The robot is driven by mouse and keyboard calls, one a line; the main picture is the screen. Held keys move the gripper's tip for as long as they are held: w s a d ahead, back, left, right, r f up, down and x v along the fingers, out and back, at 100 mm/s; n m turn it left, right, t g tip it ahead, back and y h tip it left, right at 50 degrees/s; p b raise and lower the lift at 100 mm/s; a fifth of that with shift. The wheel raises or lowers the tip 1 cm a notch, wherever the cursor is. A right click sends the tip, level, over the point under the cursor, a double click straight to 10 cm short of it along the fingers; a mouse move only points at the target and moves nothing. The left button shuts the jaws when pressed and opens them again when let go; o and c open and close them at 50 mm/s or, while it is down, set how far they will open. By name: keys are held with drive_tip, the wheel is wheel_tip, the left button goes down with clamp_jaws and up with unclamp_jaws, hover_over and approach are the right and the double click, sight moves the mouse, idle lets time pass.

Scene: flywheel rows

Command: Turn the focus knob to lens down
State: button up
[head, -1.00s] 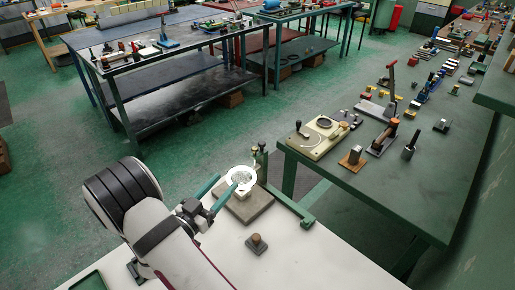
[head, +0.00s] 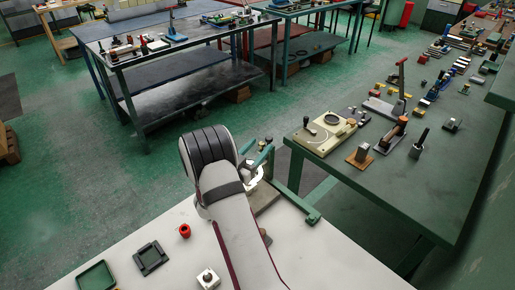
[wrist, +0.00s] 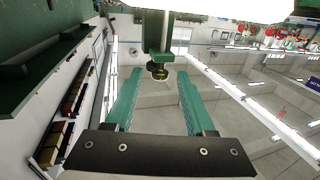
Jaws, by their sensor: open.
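A round brass-and-black knob (wrist: 158,72), seemingly the focus knob, sits on a green part (wrist: 157,32) in the wrist view. My gripper (wrist: 157,76) is open, with one teal finger on each side of the knob and clear gaps between. In the head view my gripper (head: 261,156) shows only partly, close to the post; whether it touches anything there cannot be seen.
A green bench (head: 400,190) with several devices stands at the right.

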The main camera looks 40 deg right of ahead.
drive_tip(key=shift+c, duration=0.3)
clamp_jaws()
drive_tip(key=shift+w+m+g, duration=0.3)
drive_tip(key=shift+m+g, duration=0.5)
drive_tip(key=shift+g, duration=0.4)
drive_tip(key=m+g, duration=0.1)
drive_tip(key=g, duration=0.1)
drive_tip(key=m+g, duration=0.2)
drive_tip(key=g, duration=0.1)
drive_tip(key=shift+w, duration=0.2)
drive_tip(key=shift+o, duration=0.3)
unclamp_jaws()
drive_tip(key=shift+a, duration=0.1)
